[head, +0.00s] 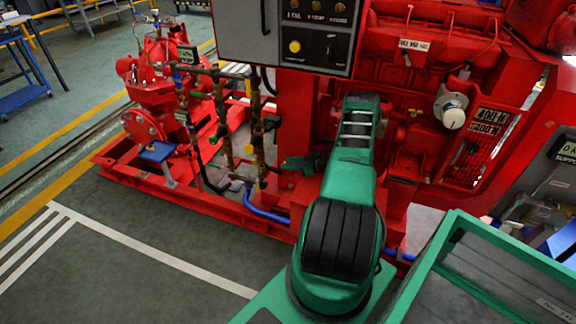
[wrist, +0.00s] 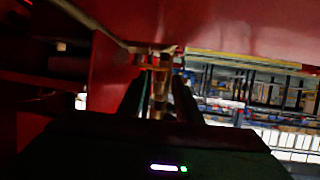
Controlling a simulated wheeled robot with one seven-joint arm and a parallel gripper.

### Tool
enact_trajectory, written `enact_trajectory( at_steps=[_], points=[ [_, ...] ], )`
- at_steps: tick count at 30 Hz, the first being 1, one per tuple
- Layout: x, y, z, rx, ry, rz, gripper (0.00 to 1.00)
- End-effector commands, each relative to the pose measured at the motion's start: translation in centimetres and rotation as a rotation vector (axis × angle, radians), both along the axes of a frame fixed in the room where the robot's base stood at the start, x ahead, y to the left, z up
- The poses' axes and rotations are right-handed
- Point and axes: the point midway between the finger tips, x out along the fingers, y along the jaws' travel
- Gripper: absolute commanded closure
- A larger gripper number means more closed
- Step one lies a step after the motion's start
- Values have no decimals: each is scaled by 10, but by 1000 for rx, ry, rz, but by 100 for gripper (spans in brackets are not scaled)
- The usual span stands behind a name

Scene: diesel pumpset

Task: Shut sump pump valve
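Brass and dark vertical pipes with small fittings (head: 256,140) stand in front of the red engine frame in the head view. I cannot tell which fitting is the sump pump valve. My green arm reaches toward the engine, and its dark green end (head: 300,164) shows small, just right of these pipes. In the wrist view my gripper (wrist: 160,100) shows as two dark fingers, apart. A brass pipe piece (wrist: 158,78) lies in line with the gap between them, seemingly beyond the tips. I see no contact, but the view is dark.
A control panel (head: 312,35) overhangs the pipes. A red pump (head: 150,100) on a red base frame stands left. A blue pipe (head: 262,213) runs low along the frame. The green floor (head: 120,265) at front left is clear. A red surface (wrist: 230,30) hangs close above in the wrist view.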

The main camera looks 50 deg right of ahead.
Motion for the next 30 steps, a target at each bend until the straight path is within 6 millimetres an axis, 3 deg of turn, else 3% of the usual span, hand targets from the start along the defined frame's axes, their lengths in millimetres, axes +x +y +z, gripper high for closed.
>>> enact_trajectory(
  at_steps=[1, 4, 17, 30],
  points=[
    [0, 0, 0, 0, 0, 0, 76],
    [0, 0, 0, 0, 0, 0, 100],
    [1, 2, -1, 2, 3, -40, 100],
    [12, 2, -2, 1, 5, -336, 100]
  ],
)
